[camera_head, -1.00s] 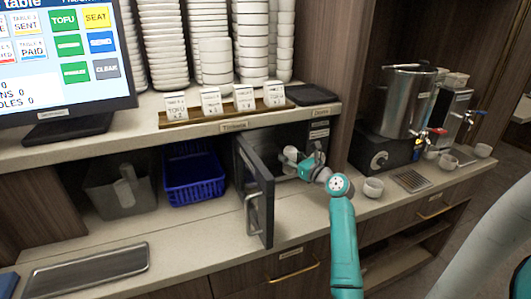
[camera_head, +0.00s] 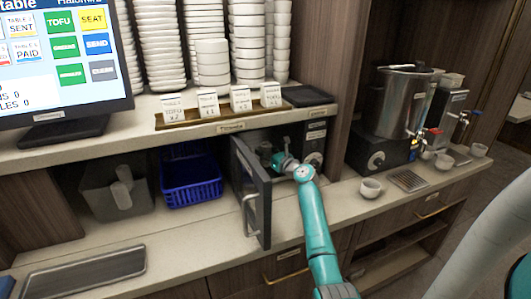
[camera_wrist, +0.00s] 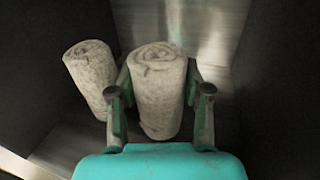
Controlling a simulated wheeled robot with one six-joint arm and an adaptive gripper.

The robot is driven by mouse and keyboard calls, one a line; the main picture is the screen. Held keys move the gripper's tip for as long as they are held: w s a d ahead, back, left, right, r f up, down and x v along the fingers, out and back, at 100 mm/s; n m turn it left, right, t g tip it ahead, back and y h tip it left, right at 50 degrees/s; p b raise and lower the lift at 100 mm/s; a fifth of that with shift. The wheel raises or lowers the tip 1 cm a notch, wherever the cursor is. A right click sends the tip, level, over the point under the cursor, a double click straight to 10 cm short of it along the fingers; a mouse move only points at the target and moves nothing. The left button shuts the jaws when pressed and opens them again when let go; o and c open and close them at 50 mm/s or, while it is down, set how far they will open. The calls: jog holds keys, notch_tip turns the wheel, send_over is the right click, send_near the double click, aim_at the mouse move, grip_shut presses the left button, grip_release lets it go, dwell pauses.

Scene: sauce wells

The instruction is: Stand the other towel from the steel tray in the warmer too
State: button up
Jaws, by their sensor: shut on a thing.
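My gripper (camera_wrist: 160,108) is shut on a rolled grey-white towel (camera_wrist: 158,85), its fingers on either side. The towel's spiral end faces the wrist camera. Another rolled towel (camera_wrist: 91,75) stands just left of it, seemingly a little apart, inside the steel-lined warmer. In the head view, my gripper (camera_head: 278,158) reaches into the dark warmer (camera_head: 316,140), past its open door (camera_head: 254,195). Whether the held towel touches the warmer floor is hard to tell. The steel tray (camera_head: 80,276) on the counter at the lower left is empty.
The open door stands close left of my arm. A blue basket (camera_head: 190,182) and a grey bin with a scoop (camera_head: 113,190) sit left of the warmer. Cups (camera_head: 370,188) and a steel urn (camera_head: 405,100) stand to the right. A shelf with bowls (camera_head: 212,63) is above.

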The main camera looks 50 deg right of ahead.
jog(key=shift+f, duration=0.3)
jog(key=o, duration=1.3)
jog(key=shift+c, duration=0.2)
jog(key=shift+r, duration=0.1)
jog(key=v, duration=1.2)
